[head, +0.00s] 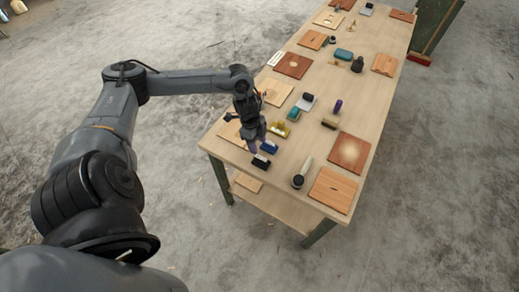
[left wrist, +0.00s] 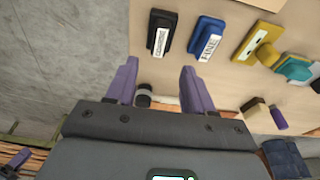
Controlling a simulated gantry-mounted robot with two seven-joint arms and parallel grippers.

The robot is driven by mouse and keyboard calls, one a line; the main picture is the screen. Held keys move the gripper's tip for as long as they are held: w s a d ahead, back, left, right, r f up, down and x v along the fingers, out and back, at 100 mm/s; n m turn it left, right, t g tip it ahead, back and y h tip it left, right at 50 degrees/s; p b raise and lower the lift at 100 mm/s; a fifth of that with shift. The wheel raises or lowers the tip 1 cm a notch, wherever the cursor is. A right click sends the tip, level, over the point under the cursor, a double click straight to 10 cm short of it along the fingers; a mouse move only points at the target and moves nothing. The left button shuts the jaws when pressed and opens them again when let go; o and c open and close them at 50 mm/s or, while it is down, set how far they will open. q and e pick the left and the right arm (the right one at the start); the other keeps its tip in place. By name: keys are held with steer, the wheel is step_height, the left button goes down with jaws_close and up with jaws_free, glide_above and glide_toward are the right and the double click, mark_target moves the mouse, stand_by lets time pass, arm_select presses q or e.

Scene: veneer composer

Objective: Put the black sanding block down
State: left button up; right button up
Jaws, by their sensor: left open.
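The black sanding block (head: 261,161) lies on the table (head: 292,148) near its near-left edge. In the left wrist view the black block (left wrist: 161,33) carries a white label and lies beyond the fingertips, with nothing gripping it. My left gripper (head: 256,148) is above the table by the black and blue blocks. The left wrist view shows its purple fingers (left wrist: 158,75) spread apart with no object held between them.
A blue labelled block (left wrist: 207,40) lies right beside the black one, then a yellow tool (left wrist: 258,42). In the head view a pale cylinder with a dark end (head: 302,173) lies to the right. Wooden boards (head: 333,189) and several tools cover the long table.

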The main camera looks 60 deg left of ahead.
arm_select(q)
steer(key=w+d+f+t+h, duration=0.1)
steer(key=d+t, duration=0.2)
steer(key=d, duration=1)
steer(key=w+d+f+t, duration=0.1)
steer(key=w+d+t, duration=0.1)
steer(key=d, duration=1.1)
steer(key=s+r+n+g+y, duration=0.1)
steer(key=s+r+n, duration=0.1)
steer(key=s+n, duration=0.2)
steer(key=s+r+n+g+y, duration=0.1)
steer(key=s+n, duration=0.4)
steer(key=s, duration=0.5)
steer(key=shift+r+n+g+y, duration=0.3)
steer(key=shift+r+g+y, duration=0.1)
steer(key=shift+r, duration=0.35)
steer(key=shift+a, duration=0.1)
step_height(320, 180, up, 21)
steer(key=p, duration=2)
steer(key=shift+p, duration=0.4)
